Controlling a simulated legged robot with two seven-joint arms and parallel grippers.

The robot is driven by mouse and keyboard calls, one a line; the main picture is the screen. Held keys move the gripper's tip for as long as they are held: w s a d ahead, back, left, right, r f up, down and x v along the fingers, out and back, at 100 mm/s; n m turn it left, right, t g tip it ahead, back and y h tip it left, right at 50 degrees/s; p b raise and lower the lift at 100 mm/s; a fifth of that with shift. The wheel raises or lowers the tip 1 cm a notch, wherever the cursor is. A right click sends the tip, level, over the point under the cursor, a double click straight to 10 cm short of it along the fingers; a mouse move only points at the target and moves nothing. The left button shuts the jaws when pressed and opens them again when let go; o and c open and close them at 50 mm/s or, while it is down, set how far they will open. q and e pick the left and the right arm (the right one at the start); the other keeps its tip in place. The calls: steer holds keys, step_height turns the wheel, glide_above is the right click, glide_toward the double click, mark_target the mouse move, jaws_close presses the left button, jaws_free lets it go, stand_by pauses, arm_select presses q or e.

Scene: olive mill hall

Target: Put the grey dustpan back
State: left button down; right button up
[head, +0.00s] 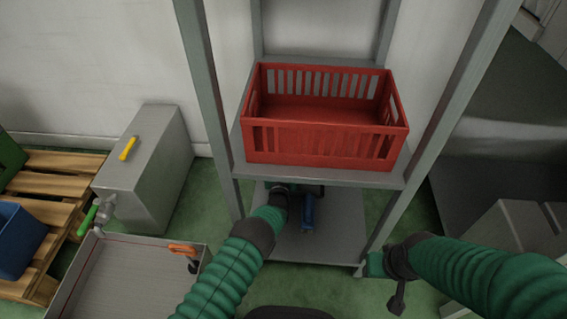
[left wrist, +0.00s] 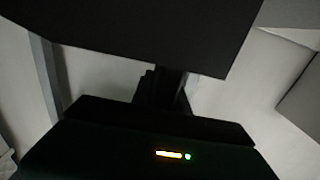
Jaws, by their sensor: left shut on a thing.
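My left arm reaches in under the shelf that bears the red crate, and in the head view its gripper is mostly hidden by the shelf edge. In the left wrist view my left gripper (left wrist: 168,95) is shut on a broad, flat dark thing (left wrist: 150,35), which looks like the dustpan in shadow. Its grey colour and full shape cannot be made out. In the head view the dustpan cannot be made out. My right gripper (head: 376,265) is low by the rack's front right post; its fingers are not clear.
The red crate (head: 325,152) stands empty on the rack's upper shelf. A small blue thing (head: 308,212) shows above the lower shelf (head: 335,240). At left are a grey box (head: 170,165) with a yellow handle, a tray (head: 120,285), an orange-handled tool (head: 183,249) and a wooden pallet (head: 60,162).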

arm_select(q)
steer(key=shift+w+f, duration=0.1)
steer(key=shift+f, duration=0.1)
steer(key=shift+r, duration=0.1)
steer(key=c, duration=1.3)
jaws_free()
